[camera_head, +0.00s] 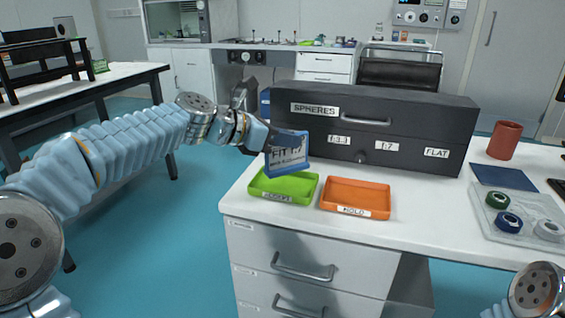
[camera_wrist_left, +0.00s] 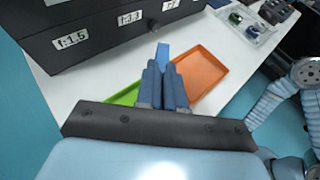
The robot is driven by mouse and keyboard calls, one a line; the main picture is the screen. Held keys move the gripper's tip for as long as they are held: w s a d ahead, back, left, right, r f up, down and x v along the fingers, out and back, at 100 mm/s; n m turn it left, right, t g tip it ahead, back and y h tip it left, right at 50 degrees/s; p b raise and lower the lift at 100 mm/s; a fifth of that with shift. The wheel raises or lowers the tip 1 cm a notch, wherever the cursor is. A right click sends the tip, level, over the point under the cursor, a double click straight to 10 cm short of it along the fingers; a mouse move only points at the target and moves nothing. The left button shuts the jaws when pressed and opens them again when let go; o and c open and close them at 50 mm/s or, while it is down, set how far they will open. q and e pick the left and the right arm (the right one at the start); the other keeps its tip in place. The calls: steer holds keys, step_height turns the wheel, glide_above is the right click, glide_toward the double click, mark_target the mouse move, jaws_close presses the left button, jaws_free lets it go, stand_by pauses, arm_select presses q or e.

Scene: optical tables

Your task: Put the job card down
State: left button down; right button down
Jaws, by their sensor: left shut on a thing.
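The job card (camera_head: 287,155) is a small blue-framed card with a light face and the print "FIT 1:7"; the smaller line below is hard to read. My left gripper (camera_head: 298,136) is shut on its upper part and holds it upright above the back of the green tray (camera_head: 284,187). In the left wrist view the closed fingers (camera_wrist_left: 163,88) show, with a blue bit of the card (camera_wrist_left: 162,54) beyond their tips. The orange tray (camera_head: 356,197), labelled "HOLD", is to the right of the green one. My right gripper is out of view.
A black cabinet (camera_head: 362,105) labelled "SPHERES" stands behind the trays on the white bench (camera_head: 418,224). To the right are a red-brown cup (camera_head: 504,140), a dark blue mat (camera_head: 504,177) and a clear tray (camera_head: 483,215) with several rings. Both coloured trays look empty.

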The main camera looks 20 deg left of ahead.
arm_select(q)
steer(key=shift+w+a+f, duration=0.35)
steer(key=shift+w+f, duration=0.2)
steer(key=shift+f, duration=0.25)
steer(key=f, duration=0.1)
steer(key=f+b, duration=0.1)
steer(key=f, duration=0.1)
steer(key=shift+w+a+f, duration=0.2)
steer(key=shift+w+f, duration=0.05)
steer(key=shift+w, duration=0.1)
steer(key=shift+f, duration=0.2)
steer(key=shift+f, duration=0.15)
steer(key=c, duration=1.3)
jaws_free()
steer(key=shift+o, duration=0.2)
steer(key=shift+s+a+r, duration=0.15)
steer(key=shift+r, duration=0.15)
steer(key=v, duration=1.1)
steer(key=shift+s+a, duration=0.2)
